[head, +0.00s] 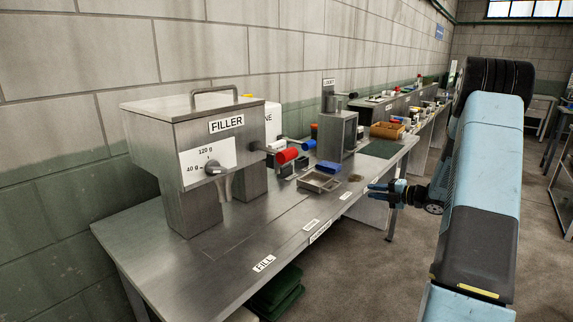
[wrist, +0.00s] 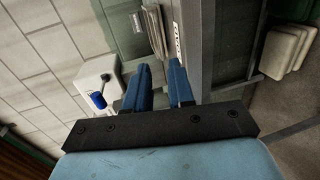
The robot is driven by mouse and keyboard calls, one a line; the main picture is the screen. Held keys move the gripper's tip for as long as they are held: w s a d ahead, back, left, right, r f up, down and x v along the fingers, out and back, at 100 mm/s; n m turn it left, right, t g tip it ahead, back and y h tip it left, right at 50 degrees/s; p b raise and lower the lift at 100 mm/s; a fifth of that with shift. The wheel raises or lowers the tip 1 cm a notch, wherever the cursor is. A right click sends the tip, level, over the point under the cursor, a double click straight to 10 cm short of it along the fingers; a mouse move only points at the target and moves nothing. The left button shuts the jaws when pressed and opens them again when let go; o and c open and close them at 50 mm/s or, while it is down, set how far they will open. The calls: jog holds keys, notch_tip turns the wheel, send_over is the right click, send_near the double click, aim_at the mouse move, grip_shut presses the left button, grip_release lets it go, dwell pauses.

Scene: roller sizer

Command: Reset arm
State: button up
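My gripper (head: 369,192) hangs at the right of the steel bench, just off its front edge, with its blue fingers pointing left toward the bench. The two blue fingers also show in the wrist view (wrist: 160,72), apart, with nothing held between them. My blue and black arm fills the right side of the head view and hides part of the aisle.
A steel filler machine (head: 195,150) with a dial stands on the bench (head: 225,262) at left. A red-ended handle (head: 286,155), a metal tray (head: 319,181) and a blue item (head: 328,167) are farther along. Dark green items (head: 277,290) lie below the bench.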

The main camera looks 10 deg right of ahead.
notch_tip(320, 180, up, 12)
jog(key=w+a+m+t+h, duration=0.2)
jog(key=a+m+h, duration=0.1)
jog(key=m+h, duration=0.3)
jog(key=s+a+r+m+g+h, duration=0.1)
jog(key=s+a+r+m+h, duration=0.2)
jog(key=s+r+m+h, duration=0.6)
jog(key=s+a+m+g+y, duration=0.2)
jog(key=s+a+m, duration=0.3)
jog(key=s, duration=1.2)
jog(key=s+a+r+m+g+y, duration=0.1)
jog(key=s+a+m+g, duration=0.4)
jog(key=s+a, duration=0.6)
jog(key=s+m+y, duration=0.1)
jog(key=s, duration=0.5)
jog(key=shift+y, duration=0.3)
